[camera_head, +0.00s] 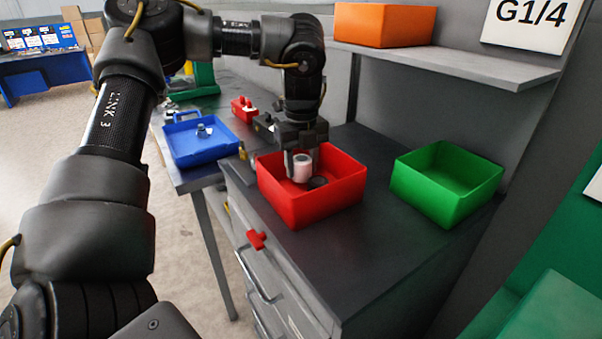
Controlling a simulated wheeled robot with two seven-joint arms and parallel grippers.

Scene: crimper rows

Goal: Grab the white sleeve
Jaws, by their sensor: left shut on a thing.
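The white sleeve (301,171) is a small, pale, slightly pinkish cylinder inside the red box (329,205) on the dark bench. My left gripper (301,164) reaches down into the red box from above, and its fingers are shut on the white sleeve. The sleeve stands about upright between the fingers. A black ring-shaped part (317,182) lies in the box just right of the sleeve. I cannot tell whether the sleeve touches the box floor. My right gripper is not in view.
An empty green box (446,183) stands right of the red box. A blue tray (201,139) with a metal fitting is at the left. An orange box (384,24) sits on the shelf (450,66) above. The front of the bench top is clear.

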